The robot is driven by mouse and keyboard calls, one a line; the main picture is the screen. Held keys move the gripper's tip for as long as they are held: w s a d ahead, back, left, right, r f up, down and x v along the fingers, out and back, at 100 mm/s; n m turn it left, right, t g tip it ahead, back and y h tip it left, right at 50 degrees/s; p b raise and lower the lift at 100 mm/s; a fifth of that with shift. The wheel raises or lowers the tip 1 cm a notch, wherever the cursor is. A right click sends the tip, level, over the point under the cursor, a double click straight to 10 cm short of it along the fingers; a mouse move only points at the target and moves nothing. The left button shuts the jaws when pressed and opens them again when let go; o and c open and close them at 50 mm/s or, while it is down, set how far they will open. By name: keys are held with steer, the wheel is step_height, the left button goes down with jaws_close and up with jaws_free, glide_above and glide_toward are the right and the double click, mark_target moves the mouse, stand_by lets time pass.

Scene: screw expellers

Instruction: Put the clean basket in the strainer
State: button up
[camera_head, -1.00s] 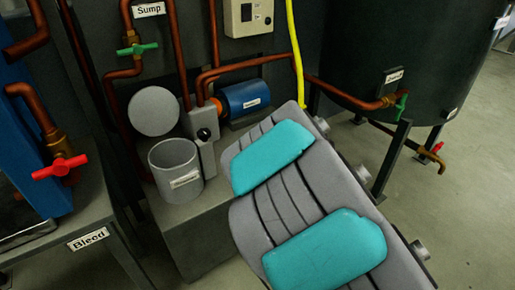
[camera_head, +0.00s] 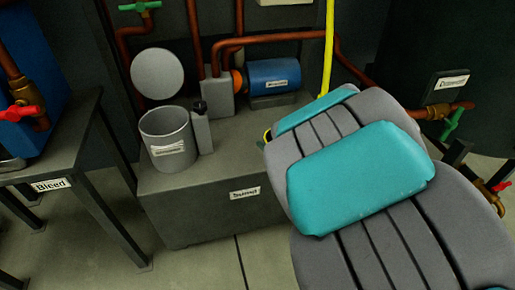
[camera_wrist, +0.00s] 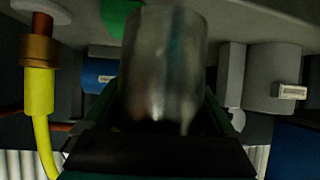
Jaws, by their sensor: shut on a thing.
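The strainer (camera_head: 158,146) is an open grey cylinder with a label, standing on the dark bench top. Its round grey lid (camera_head: 157,73) is tipped up behind it. A shiny metal cylinder, which looks like the basket (camera_wrist: 163,65), fills the middle of the wrist view. My gripper (camera_wrist: 165,128) is shut on it, with dark jaws partly seen at its sides. A labelled grey cylinder at the right of the wrist view looks like the strainer (camera_wrist: 272,75), apart from the basket. In the head view my arm hides the gripper and basket.
A grey block with a black knob (camera_head: 201,130) stands right beside the strainer. A blue pump (camera_head: 274,77), copper pipes and a yellow hose (camera_head: 325,50) are behind. The Bleed table (camera_head: 50,150) is at left. The bench front is clear.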

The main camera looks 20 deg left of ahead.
steer(key=s+a+n+g+y, duration=0.2)
steer(key=s+a+n, duration=0.1)
steer(key=s+a, duration=0.4)
glide_above(251, 140)
steer(key=shift+s+d+f+p, duration=0.15)
steer(key=shift+f+p, duration=0.25)
steer(key=shift+f, duration=0.45)
steer(key=shift+f+b, duration=0.5)
steer(key=shift+f, duration=1.3)
steer(key=shift+f, duration=0.15)
steer(key=o, duration=1.1)
